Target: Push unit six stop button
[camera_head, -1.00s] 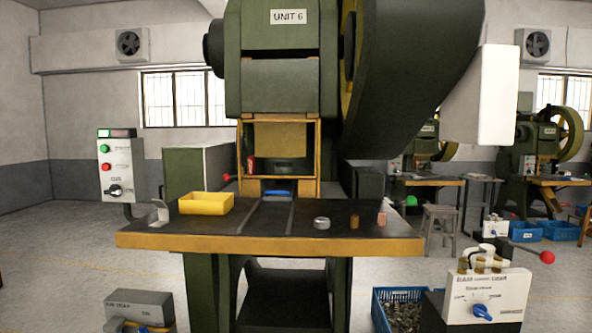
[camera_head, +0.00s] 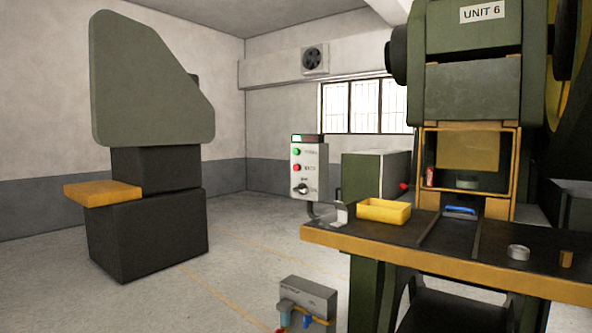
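The unit six press (camera_head: 465,88) stands at the right, with a "UNIT 6" label (camera_head: 482,12) on its upper body. Its grey control box (camera_head: 310,172) stands on a post left of the press table. The box carries a green button (camera_head: 297,152) on top, a red stop button (camera_head: 297,168) below it, and a black rotary knob (camera_head: 301,189) at the bottom. The lettering beside the red button is too small to read clearly. Neither of my grippers shows in the head view.
The press table (camera_head: 440,262) holds a yellow tray (camera_head: 383,211), a metal ring (camera_head: 518,253) and a small copper-coloured piece (camera_head: 566,259). A grey box (camera_head: 306,298) with fittings sits on the floor in front. A green machine (camera_head: 150,85) stands at the left. Open floor lies between.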

